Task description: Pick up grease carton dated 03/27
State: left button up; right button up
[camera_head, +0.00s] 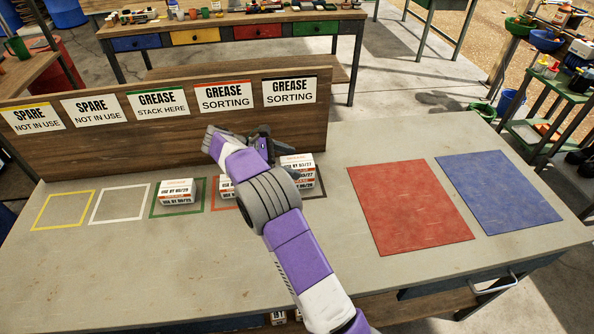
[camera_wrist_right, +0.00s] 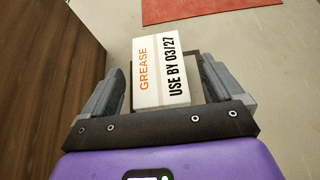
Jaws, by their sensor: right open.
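The grease carton dated 03/27 (camera_head: 297,163) is a white box with orange and black print. It tops the stack on the dark-outlined square at the right end of the row, partly hidden by my arm. My right gripper (camera_head: 268,146) is beside it, to its left in the head view. In the right wrist view the carton (camera_wrist_right: 160,72) shows "GREASE" and "USE BY 03/27". It appears between the open fingers of my gripper (camera_wrist_right: 168,88), with a gap visible on the right; I cannot tell whether a finger touches it. My left gripper is not in view.
A carton stack (camera_head: 176,193) stands on the green square. Cartons on the orange-red square (camera_head: 217,196) are mostly behind my arm. A wooden sign board (camera_head: 80,151) rises behind the row. Red (camera_head: 410,205) and blue (camera_head: 500,192) mats lie clear at right.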

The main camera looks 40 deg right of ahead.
aim_at(293, 162)
jog(key=b+x, duration=0.1)
jog(key=x, duration=0.2)
jog(key=shift+d, duration=0.1)
jog(key=shift+w+r, duration=0.1)
jog(key=shift+r, duration=0.1)
jog(key=c, duration=1.1)
